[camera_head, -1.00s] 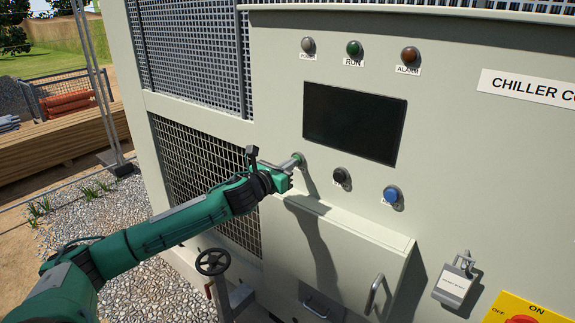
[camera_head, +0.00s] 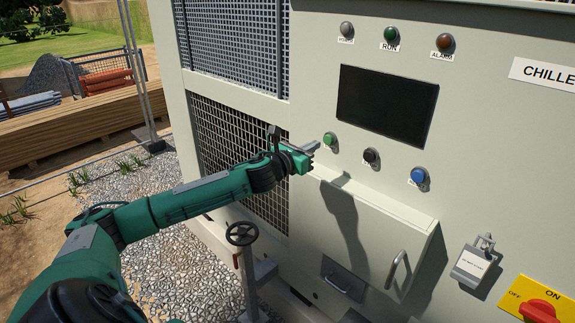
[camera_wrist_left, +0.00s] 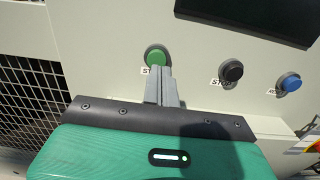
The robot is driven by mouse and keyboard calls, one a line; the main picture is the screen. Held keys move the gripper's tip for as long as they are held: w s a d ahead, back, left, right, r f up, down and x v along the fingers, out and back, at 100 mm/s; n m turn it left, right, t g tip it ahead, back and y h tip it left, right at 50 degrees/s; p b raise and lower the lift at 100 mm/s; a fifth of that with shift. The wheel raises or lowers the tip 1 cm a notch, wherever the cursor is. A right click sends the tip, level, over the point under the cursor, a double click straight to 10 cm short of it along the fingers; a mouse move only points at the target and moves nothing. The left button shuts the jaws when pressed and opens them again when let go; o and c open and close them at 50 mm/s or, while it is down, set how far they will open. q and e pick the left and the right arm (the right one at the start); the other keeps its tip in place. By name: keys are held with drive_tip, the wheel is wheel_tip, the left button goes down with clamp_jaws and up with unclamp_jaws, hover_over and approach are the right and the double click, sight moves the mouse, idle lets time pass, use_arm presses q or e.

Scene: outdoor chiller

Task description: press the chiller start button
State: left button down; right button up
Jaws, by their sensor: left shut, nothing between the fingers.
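The green start button (camera_head: 329,139) sits on the panel below the left corner of the dark screen, its label partly hidden. It also shows in the left wrist view (camera_wrist_left: 155,57). My left gripper (camera_head: 312,147) is shut and empty, with its fingertips just left of and below the green button in the head view. In the left wrist view the closed fingers (camera_wrist_left: 162,85) point up at the panel with their tips just below the button. The button looks uncovered; I cannot tell the exact gap. My right gripper is not in view.
A black button (camera_head: 371,157) and a blue button (camera_head: 418,177) sit to the right. The screen (camera_head: 387,105) is dark, with the RUN lamp (camera_head: 391,37) above. A box with a handle (camera_head: 371,236) juts out below. A red rotary switch (camera_head: 539,311) is at lower right.

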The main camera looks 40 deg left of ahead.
use_arm(q)
drive_tip(key=s+a+f+b, duration=0.1)
drive_tip(key=s+b, duration=0.4)
drive_tip(key=s, duration=0.3)
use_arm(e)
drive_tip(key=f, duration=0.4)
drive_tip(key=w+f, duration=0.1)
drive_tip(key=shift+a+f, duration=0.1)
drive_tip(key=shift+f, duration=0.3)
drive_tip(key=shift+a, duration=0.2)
